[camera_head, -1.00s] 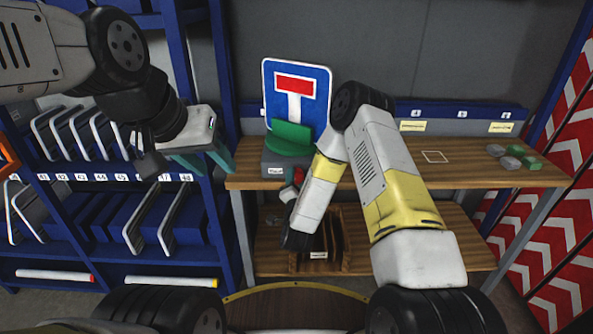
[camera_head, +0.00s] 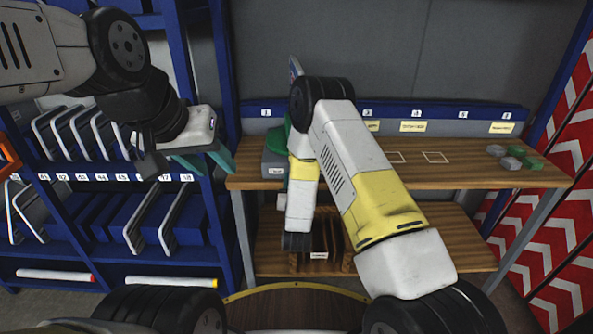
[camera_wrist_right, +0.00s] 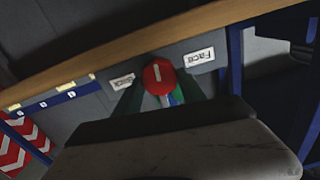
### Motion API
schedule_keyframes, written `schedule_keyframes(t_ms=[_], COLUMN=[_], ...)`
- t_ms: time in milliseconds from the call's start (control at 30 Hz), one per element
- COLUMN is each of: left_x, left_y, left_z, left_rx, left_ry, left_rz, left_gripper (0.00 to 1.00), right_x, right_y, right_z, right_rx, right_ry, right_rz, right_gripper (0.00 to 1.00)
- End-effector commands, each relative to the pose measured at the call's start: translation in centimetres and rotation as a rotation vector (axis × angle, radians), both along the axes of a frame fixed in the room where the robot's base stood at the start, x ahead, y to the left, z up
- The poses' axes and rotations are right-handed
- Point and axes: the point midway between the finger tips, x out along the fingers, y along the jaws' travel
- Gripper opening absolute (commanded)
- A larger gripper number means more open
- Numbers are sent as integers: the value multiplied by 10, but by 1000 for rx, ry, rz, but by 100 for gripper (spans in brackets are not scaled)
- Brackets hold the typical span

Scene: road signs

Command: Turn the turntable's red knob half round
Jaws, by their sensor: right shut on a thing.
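The turntable is a grey box (camera_head: 271,163) at the left end of the wooden bench in the head view, partly hidden by my right arm. The blue sign (camera_head: 295,66) on it shows nearly edge-on, with a bit of its green holder (camera_head: 281,134). In the right wrist view the red knob (camera_wrist_right: 159,76) with a white bar lies between labels "Back" (camera_wrist_right: 122,82) and "Face" (camera_wrist_right: 199,58). My right gripper (camera_wrist_right: 160,90) is shut on the knob, its green fingers on both sides. My left gripper (camera_head: 208,161) is open and empty, left of the turntable.
A blue rack (camera_head: 100,180) with sign frames stands at the left. The wooden bench (camera_head: 460,172) is mostly clear right of my right arm; small grey and green blocks (camera_head: 515,157) lie at its right end. A wooden rack (camera_head: 320,240) stands on the lower shelf. Red-white chevron boards (camera_head: 540,230) stand at the right.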

Motion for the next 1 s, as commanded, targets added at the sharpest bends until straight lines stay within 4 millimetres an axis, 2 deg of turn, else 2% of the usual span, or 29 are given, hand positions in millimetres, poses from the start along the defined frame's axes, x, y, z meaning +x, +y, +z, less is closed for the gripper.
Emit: schedule_keyframes(t_ms=[300,767,800,900,1000], left_x=[0,0,0,0,0], left_y=[0,0,0,0,0], left_z=[0,0,0,0,0], left_rx=[0,0,0,0,0], left_ry=[0,0,0,0,0], left_rz=[0,0,0,0,0], left_gripper=[40,40,40,40,40], right_x=[-1,-1,-1,-1,-1], right_y=[1,0,0,0,0], right_z=[-2,-3,-3,-2,-2], right_rx=[-99,-114,-114,-113,-113], right_ry=[6,7,7,6,4], right_rz=[2,2,2,1,1], right_gripper=[7,7,50,69,69])
